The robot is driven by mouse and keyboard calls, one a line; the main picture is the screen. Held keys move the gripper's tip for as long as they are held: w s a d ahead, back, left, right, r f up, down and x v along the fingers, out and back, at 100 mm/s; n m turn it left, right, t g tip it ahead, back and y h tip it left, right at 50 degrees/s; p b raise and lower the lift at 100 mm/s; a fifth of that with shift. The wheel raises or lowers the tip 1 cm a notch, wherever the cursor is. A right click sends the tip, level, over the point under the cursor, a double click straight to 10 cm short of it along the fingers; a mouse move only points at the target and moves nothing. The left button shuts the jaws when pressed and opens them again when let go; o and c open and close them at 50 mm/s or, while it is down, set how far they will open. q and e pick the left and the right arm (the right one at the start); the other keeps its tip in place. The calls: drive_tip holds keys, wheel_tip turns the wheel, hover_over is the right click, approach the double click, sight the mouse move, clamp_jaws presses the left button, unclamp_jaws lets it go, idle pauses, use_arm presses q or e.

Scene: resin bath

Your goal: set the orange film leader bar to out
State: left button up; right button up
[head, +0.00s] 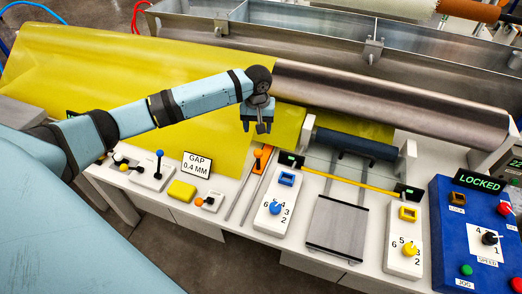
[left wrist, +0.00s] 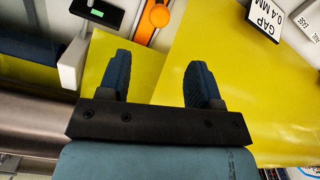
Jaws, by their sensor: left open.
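An orange piece with a round knob, which looks like the film leader bar (head: 259,160), stands at the far end of two thin rails on the white bench, right of the GAP sign. It also shows at the top of the left wrist view (left wrist: 156,18), where its far end is cut off. My left gripper (head: 262,129) hangs above the yellow film, just beyond the orange piece and apart from it. In the left wrist view its two dark fingers (left wrist: 158,72) are spread with only film behind them. My right gripper is not in view.
Yellow film (head: 100,80) runs under the left arm beside a long metal roller (head: 390,105). Right of the rails stand a dial panel (head: 275,207), a yellow bar (head: 350,181) and a blue control box (head: 470,235). The GAP sign (head: 197,164) and small levers stand left.

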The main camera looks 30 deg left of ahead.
sight(258, 151)
use_arm(q)
wheel_tip(258, 151, down, 12)
drive_tip(key=shift+f, duration=0.1)
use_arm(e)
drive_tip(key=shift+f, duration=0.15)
